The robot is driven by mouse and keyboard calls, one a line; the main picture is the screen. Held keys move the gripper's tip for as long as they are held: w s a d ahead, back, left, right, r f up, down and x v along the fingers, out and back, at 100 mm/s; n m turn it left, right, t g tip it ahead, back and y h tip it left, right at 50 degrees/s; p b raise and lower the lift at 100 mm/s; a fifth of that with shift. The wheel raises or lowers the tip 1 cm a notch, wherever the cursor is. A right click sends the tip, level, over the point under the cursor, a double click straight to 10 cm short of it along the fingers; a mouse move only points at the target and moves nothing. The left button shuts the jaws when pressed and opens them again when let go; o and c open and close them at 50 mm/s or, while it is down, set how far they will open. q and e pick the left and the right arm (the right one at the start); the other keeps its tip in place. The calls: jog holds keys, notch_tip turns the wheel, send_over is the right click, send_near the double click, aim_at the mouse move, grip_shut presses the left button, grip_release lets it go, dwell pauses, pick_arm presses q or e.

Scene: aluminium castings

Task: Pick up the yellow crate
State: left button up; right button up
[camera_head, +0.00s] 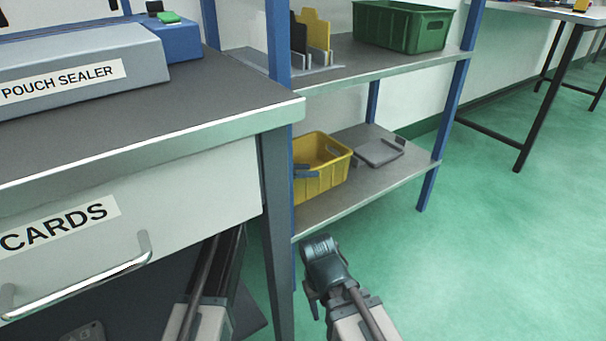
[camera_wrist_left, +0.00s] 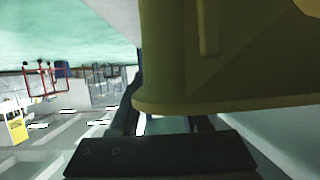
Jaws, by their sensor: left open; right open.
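The yellow crate (camera_head: 326,180) stands upright on the lower shelf, its left part hidden behind the blue rack post. My left gripper (camera_head: 306,171) is open, its grey fingers at the crate's near side; its arm passes behind the desk leg. In the left wrist view the crate (camera_wrist_left: 230,70) fills the upper right, very near the open fingers (camera_wrist_left: 168,124). I cannot tell whether they touch it. My right gripper (camera_head: 312,298) is open and low in front of the shelf, apart from the crate, its fingers small and partly hidden.
A grey flat tray (camera_head: 379,153) lies right of the crate on the lower shelf (camera_head: 345,207). A green crate (camera_head: 404,27) stands on the shelf above. The desk (camera_head: 150,150) with its drawer and leg stands close at left. Green floor (camera_head: 500,260) at right is clear.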

aim_at(317, 167)
pick_arm(q)
jog(key=b+x, duration=0.1)
jog(key=x, duration=0.3)
jog(key=shift+w+d, duration=0.15)
jog(key=shift+r, duration=0.1)
grip_shut()
dwell(1.1)
